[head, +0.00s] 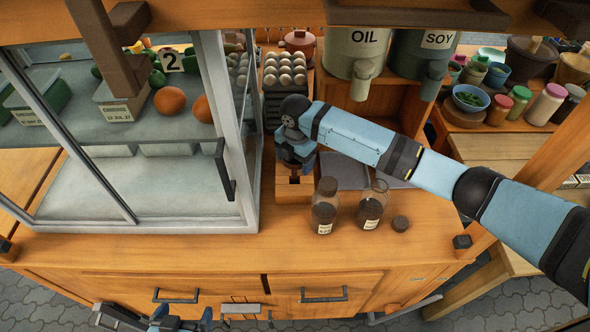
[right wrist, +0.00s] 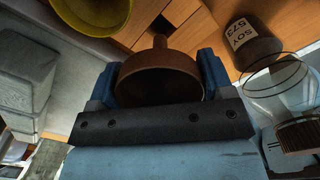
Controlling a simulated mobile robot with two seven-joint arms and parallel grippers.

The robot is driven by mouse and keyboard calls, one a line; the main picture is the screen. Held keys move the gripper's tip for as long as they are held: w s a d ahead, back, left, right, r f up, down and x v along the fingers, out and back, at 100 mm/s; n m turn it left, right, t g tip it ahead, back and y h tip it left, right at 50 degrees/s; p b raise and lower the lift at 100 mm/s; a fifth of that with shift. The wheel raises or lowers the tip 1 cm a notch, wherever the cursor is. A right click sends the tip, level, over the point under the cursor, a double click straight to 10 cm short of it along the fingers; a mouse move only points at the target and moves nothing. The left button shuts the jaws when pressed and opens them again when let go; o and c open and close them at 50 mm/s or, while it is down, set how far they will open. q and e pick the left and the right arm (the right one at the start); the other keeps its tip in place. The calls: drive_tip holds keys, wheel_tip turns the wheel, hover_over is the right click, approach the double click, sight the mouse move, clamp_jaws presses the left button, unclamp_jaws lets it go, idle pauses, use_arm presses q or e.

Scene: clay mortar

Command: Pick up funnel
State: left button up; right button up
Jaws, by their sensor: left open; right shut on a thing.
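The brown funnel (right wrist: 160,85) is in the right wrist view, its wide bowl toward the camera and its narrow spout pointing away. The two blue fingers of my right gripper (right wrist: 158,78) press on opposite sides of the bowl, shut on it. In the head view my right gripper (head: 294,160) points down over the counter, left of two glass jars; the funnel is mostly hidden there by the gripper. My left gripper (head: 165,318) is open and empty at the bottom edge of the head view, in front of the drawers.
A glass display case (head: 130,222) blocks the left. Oil (head: 362,50) and soy (head: 423,58) dispensers stand behind. The front counter is clear.

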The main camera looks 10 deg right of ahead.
wheel_tip(320, 180, up, 19)
drive_tip(key=p, duration=0.4)
drive_tip(key=shift+f+p, duration=0.2)
drive_tip(key=shift+p, duration=0.2)
idle(0.5)
